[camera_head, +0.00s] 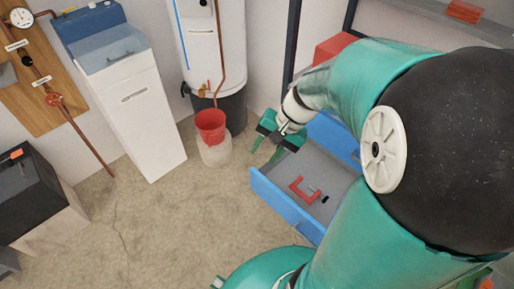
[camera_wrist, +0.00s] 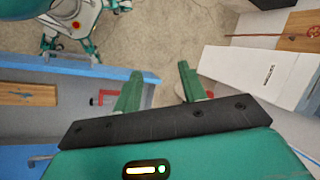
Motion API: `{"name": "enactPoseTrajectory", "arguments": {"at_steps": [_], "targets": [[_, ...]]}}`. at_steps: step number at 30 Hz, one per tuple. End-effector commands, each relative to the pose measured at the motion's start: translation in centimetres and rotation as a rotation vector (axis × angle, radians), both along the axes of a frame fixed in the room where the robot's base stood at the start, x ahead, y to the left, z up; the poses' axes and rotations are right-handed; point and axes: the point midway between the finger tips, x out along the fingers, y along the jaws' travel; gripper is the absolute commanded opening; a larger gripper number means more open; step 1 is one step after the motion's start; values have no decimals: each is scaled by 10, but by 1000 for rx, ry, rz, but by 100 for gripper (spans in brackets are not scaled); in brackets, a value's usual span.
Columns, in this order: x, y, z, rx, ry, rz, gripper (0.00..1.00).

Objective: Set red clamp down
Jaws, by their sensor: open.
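The red clamp (camera_head: 303,190) lies on the grey floor of an open blue drawer (camera_head: 283,203) in the head view. It also shows in the wrist view (camera_wrist: 104,97), just left of my left finger and partly hidden. My gripper (camera_head: 267,151) is above the far left end of the drawer, apart from the clamp. In the wrist view my gripper (camera_wrist: 160,70) has its two green fingers spread, with only bare floor between them.
A red bucket (camera_head: 210,126) on a pale container stands beyond the drawer, below the white tank (camera_head: 212,50). A white cabinet (camera_head: 130,105) stands further left. A dark open box (camera_head: 35,195) is at far left. The middle concrete floor is clear.

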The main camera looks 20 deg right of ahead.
Motion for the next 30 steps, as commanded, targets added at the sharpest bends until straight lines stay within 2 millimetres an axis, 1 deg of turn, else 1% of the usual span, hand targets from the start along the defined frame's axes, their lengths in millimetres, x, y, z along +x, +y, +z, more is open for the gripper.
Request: {"name": "enactPoseTrajectory", "arguments": {"at_steps": [1, 6, 12, 15, 18, 20, 30], "targets": [[-6, 11, 15, -60, -41, 66, 42], [-29, 35, 53, -253, -166, 260, 42], [-57, 54, 92, -468, -338, 454, 42], [-69, 59, 107, -551, -413, 521, 42], [-75, 61, 116, -604, -462, 559, 42], [-77, 62, 118, -620, -477, 570, 42], [-78, 62, 119, -627, -481, 574, 42]]}}
